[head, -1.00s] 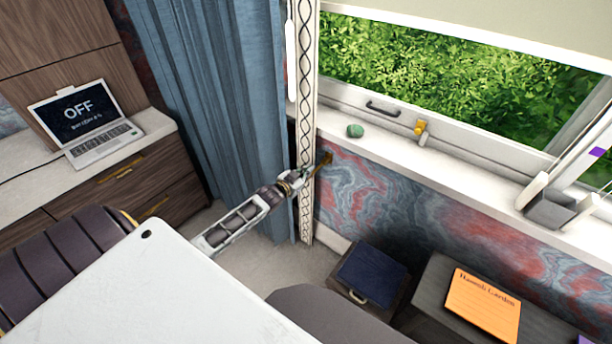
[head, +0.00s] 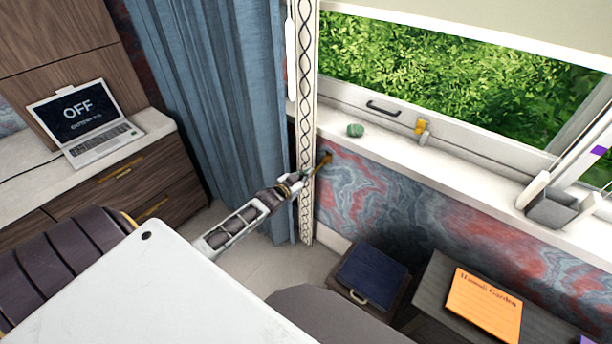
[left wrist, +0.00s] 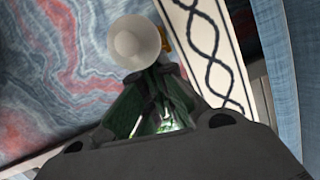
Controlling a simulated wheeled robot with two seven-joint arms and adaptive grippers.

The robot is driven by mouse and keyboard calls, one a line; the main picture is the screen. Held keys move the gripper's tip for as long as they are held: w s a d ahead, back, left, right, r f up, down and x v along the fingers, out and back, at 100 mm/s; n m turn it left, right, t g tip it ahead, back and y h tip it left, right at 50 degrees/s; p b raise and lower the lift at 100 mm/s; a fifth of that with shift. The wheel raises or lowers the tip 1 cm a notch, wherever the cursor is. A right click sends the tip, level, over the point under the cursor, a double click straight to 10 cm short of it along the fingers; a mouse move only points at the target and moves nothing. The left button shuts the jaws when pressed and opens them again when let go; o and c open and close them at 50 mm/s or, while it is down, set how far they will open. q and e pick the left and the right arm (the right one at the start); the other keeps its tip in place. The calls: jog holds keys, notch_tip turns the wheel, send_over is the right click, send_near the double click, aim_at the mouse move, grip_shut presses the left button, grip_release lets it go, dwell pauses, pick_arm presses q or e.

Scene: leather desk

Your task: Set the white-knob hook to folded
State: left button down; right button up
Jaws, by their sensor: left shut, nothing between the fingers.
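The hook (head: 322,164) is a brass-coloured arm sticking out from the patterned wall below the window sill, beside the white trim strip. Its round white knob (left wrist: 135,42) is large in the left wrist view, just beyond my fingertips, with a bit of brass showing behind it. My left gripper (head: 304,175) is at the outer end of the hook. In the left wrist view its dark green fingers (left wrist: 153,82) are shut and empty, close to the knob; I cannot tell whether they touch it.
A white patterned trim strip (head: 306,120) and a blue curtain (head: 215,110) stand close to my left gripper. The window sill (head: 465,164) above holds a green stone (head: 355,130) and a small yellow-topped item (head: 422,127). A dark blue case (head: 370,275) sits below.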

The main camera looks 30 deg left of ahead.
pick_arm(q)
jog(key=shift+f, duration=0.25)
jog(key=shift+b, duration=0.3)
jog(key=shift+s+f+t+b, duration=0.1)
jog(key=shift+f+t+b, duration=0.15)
jog(key=shift+t+b, duration=0.1)
